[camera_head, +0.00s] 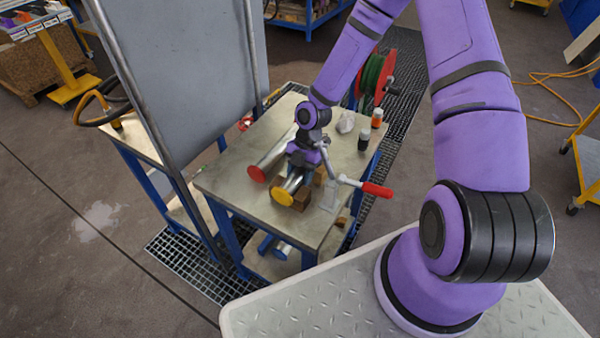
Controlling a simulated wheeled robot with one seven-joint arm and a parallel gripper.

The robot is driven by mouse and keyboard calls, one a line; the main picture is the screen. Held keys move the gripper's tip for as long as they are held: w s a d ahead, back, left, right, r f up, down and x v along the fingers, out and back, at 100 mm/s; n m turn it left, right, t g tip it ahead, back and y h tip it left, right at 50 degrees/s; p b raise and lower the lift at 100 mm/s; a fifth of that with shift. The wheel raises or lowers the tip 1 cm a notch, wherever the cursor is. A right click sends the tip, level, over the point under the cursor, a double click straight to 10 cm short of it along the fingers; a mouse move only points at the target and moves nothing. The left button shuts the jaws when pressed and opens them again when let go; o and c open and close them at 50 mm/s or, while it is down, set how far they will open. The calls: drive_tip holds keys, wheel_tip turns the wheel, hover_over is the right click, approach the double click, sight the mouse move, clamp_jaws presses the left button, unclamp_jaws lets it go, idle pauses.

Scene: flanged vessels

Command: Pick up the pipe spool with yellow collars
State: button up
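The pipe spool with yellow collars (293,182) is a shiny metal tube lying on the workbench. Its near end shows a round yellow collar, and its far part is hidden behind my gripper. Brown wooden blocks (301,198) sit beside and under it. My gripper (301,162) is directly over the spool, pointing down at its middle. Its fingers are too small and hidden to tell whether they are open or shut on the tube. A similar spool with a red collar (257,174) lies just to the left, roughly parallel.
A red-handled vise or clamp (350,183) stands close to the right of the spool. A dark bottle (364,139), an orange-capped bottle (376,118) and a pale lump (346,122) are farther back. A tall grey panel (185,80) rises at the left. The workbench's (235,193) front left is clear.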

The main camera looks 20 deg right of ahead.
clamp_jaws()
